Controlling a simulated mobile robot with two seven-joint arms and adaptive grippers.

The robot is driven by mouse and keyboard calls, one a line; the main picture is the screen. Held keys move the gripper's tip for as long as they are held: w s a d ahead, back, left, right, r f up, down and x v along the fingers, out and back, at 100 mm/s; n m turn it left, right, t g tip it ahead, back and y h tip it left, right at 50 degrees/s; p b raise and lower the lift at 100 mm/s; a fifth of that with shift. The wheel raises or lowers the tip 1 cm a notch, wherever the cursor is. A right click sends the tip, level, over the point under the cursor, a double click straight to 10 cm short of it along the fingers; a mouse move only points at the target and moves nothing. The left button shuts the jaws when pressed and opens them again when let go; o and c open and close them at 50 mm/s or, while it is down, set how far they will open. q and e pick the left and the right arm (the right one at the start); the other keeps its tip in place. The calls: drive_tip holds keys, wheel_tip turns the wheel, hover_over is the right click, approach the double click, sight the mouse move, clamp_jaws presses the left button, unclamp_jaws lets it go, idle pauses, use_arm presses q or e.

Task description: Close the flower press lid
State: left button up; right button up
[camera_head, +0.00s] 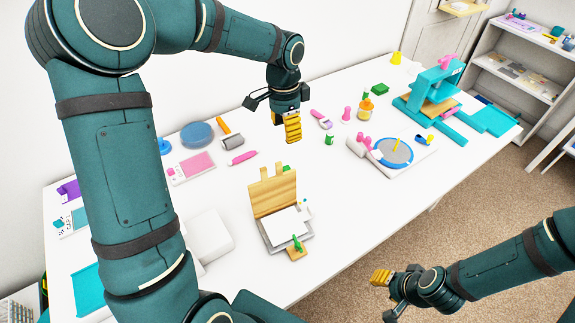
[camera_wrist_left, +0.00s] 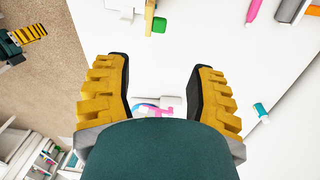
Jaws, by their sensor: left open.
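The flower press stands near the front of the white table. Its wooden lid (camera_head: 272,193) is raised upright at the back of the base (camera_head: 272,249), with white sheets on the base. A small wooden piece with a green knob (camera_head: 297,245) is at the front of the base. My left gripper (camera_head: 292,128) hangs above the table, behind and right of the lid and apart from it. A wooden part (camera_wrist_left: 150,18) shows at that view's top edge. My right gripper (camera_head: 384,280) is beyond the table's front edge.
A grey roller (camera_head: 235,140) and pink tool (camera_head: 242,157) lie left of the left gripper. A white box (camera_head: 208,236) sits left of the press. A round grey disc (camera_head: 393,152) and a teal press (camera_head: 432,90) stand to the right. Table right of the lid is clear.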

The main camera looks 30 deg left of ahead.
sight(287, 168)
use_arm(q)
drive_tip(key=f, duration=0.4)
drive_tip(key=f+b, duration=0.1)
drive_tip(key=f, duration=0.8)
drive_tip(key=shift+s+d+f+b, duration=0.2)
drive_tip(key=shift+s+d+b, duration=0.2)
drive_tip(key=shift+c, duration=0.4)
clamp_jaws()
